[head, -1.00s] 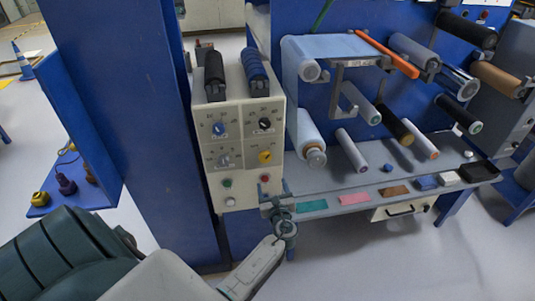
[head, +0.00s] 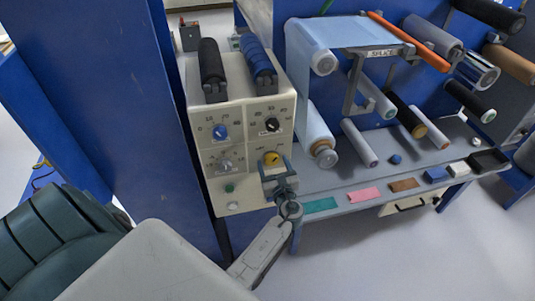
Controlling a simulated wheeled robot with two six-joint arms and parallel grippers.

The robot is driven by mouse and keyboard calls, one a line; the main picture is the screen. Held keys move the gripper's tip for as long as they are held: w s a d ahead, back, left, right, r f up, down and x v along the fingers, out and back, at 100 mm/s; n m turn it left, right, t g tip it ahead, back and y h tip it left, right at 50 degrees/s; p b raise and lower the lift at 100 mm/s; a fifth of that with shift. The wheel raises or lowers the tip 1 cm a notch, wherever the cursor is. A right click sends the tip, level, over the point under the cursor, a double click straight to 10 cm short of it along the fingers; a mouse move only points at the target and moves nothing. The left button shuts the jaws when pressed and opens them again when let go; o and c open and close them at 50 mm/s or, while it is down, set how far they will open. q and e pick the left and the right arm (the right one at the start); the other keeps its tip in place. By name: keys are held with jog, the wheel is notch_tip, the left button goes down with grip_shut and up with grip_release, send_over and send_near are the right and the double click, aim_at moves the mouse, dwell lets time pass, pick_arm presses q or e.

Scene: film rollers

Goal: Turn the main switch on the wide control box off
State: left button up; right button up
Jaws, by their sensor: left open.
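The wide control box (head: 208,133) is cream, mounted on the blue frame, with several knobs on its front. The main switch (head: 271,158) is a yellow rotary knob at the lower right of its panel. My left gripper (head: 275,168) is open, right in front of the panel at the yellow knob, with its fingers just below and beside it. I cannot tell whether the fingers touch the knob. The gripper hides the lower right part of the panel. My right gripper is not in view.
A grey shelf (head: 340,197) with coloured samples lies to the right, under several film rollers (head: 360,143). Open floor lies in front.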

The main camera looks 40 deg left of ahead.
pick_arm(q)
jog(key=shift+w+a, duration=0.25)
jog(key=shift+s+d+r, duration=0.15)
jog(key=shift+d, duration=0.15)
jog(key=c, duration=1)
jog(key=shift+s+n+b, duration=0.1)
jog(key=shift+n+b, duration=0.4)
jog(key=shift+b, duration=0.15)
jog(key=shift+f+n+b, duration=0.2)
jog(key=shift+n+b, duration=0.4)
jog(key=shift+b, duration=0.1)
jog(key=n+b, duration=0.6)
jog(key=shift+b, duration=0.3)
jog(key=n+b, duration=0.2)
jog(key=shift+n+b, duration=0.3)
jog(key=shift+n, duration=0.1)
jog(key=shift+r+n+b, duration=0.1)
jog(key=shift+n+b, duration=0.95)
jog(key=shift+n, duration=0.15)
jog(key=shift+a+r+n+b, duration=0.2)
jog(key=shift+n+b, duration=0.1)
jog(key=shift+n, duration=0.1)
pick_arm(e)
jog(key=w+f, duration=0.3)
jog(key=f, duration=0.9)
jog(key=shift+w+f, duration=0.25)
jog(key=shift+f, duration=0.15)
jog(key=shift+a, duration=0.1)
